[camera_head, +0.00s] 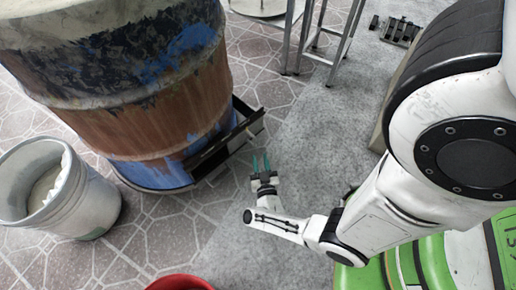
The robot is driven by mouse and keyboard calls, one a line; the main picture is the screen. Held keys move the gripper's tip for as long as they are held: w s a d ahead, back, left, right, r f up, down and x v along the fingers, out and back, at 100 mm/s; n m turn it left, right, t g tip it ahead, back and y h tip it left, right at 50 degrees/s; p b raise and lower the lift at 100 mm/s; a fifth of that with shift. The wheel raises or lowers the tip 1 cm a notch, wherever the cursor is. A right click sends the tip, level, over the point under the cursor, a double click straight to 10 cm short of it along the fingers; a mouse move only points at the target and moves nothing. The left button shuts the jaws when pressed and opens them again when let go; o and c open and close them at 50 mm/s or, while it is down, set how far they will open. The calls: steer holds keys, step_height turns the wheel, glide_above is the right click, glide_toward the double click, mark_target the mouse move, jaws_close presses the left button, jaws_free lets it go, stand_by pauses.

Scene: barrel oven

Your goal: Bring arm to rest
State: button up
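My gripper (261,163) is near the middle of the head view, at the end of my white arm. Its two thin teal fingers point up the picture and stand a little apart, with nothing visible between them. My arm comes in from the right and reaches to the left over the floor. The barrel oven (150,120) stands at the upper left, rusty brown with worn blue and black paint. A dark metal door or tray part (225,145) sticks out from its lower right side, just up and left of my gripper. I cannot tell whether they touch, but a gap shows between them.
A grey bucket (85,205) with something pale inside stands left of the barrel. A red round object (180,283) shows at the bottom edge. Metal legs (325,40) of a stand are at the top. Grey floor (325,120) lies clear right of my gripper.

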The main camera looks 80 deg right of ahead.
steer(key=shift+v, duration=0.85)
steer(key=w+a+r+n+t+y, duration=0.1)
steer(key=w+a+n+t+y, duration=0.3)
steer(key=w, duration=0.5)
steer(key=w+a+r+n+y, duration=0.3)
steer(key=w+a+n+y, duration=0.1)
steer(key=a+y, duration=0.3)
steer(key=w+a+r+n+y, duration=0.3)
steer(key=w+a+y, duration=0.2)
steer(key=a+y, duration=0.2)
steer(key=s+d+r+n+g+h+p, duration=0.1)
steer(key=s+r+g, duration=0.45)
steer(key=s, duration=0.35)
steer(key=s+d+r+n+g+h, duration=0.1)
steer(key=s+r+g, duration=0.4)
steer(key=s+r, duration=0.3)
step_height(320, 180, up, 32)
steer(key=p, duration=3.3)
steer(key=shift+s, duration=0.45)
